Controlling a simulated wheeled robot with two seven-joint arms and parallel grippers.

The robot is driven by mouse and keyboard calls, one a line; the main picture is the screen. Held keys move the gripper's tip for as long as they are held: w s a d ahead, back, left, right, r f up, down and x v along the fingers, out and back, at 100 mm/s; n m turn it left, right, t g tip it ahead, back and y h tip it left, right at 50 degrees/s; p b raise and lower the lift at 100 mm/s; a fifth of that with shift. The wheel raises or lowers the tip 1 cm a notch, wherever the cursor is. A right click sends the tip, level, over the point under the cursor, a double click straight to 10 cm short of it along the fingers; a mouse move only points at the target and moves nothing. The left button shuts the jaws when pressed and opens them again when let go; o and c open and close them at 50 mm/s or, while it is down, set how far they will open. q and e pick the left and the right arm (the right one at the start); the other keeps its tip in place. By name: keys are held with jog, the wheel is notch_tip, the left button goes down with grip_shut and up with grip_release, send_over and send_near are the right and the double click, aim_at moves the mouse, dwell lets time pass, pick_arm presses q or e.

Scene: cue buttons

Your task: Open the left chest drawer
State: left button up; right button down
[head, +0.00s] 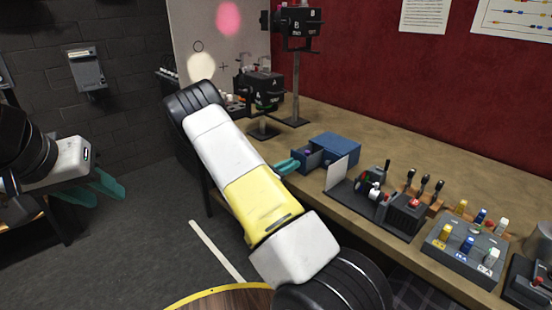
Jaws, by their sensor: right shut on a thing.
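The small blue chest (338,146) stands on the wooden workbench. Its left drawer (312,158) sticks out of the front, partly open, and something dark shows inside. My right gripper (287,167) is at the front of this drawer, with teal fingers shut on what looks like its handle. The handle itself is hidden by the fingers, and my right arm covers the gripper's body. My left gripper (98,190) is open and empty, over the floor at the left, far from the chest.
A white card (340,174) stands at the chest's right front. Right of it on the workbench (440,165) are a lever-and-button console (404,214) and a grey box with coloured knobs (466,246). Black devices on stands (264,92) are behind left.

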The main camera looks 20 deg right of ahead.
jog(key=c, duration=1.4)
grip_release()
jog(key=v, duration=0.7)
jog(key=shift+s+a, duration=0.15)
jog(key=shift+a, duration=0.2)
